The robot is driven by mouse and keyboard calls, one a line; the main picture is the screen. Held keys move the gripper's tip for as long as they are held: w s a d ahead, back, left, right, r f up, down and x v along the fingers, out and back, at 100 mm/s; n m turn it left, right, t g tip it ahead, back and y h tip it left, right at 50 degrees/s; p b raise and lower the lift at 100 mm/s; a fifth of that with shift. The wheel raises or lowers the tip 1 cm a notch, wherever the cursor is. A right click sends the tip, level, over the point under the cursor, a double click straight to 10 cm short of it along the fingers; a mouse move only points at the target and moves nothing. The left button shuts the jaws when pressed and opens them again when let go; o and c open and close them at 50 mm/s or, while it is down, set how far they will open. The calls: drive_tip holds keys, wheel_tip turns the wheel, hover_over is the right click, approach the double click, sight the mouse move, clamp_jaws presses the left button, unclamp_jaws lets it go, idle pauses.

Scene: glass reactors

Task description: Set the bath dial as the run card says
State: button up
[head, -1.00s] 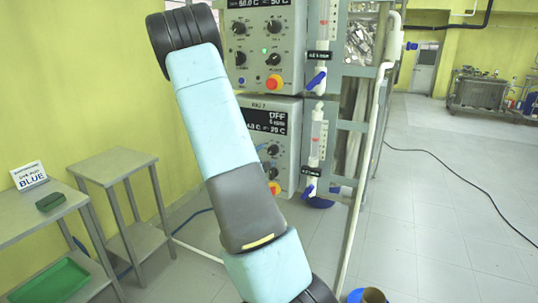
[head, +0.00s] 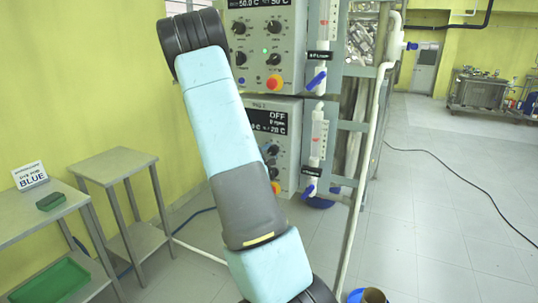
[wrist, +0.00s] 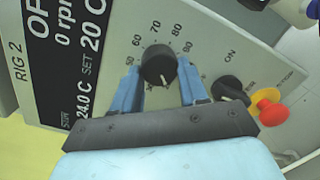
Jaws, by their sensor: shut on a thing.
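The rig 2 display (wrist: 75,60) reads OFF, 0 rpm, 24.0 C and SET 20 C.
A second black knob (wrist: 230,88) and a red button on a yellow base (wrist: 270,108) are close to the right of the dial. Another control box (head: 290,45) is above. A glass tube with a blue valve (head: 313,170) stands beside rig 2.

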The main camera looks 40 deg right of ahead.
drive_tip(key=c, duration=0.4)
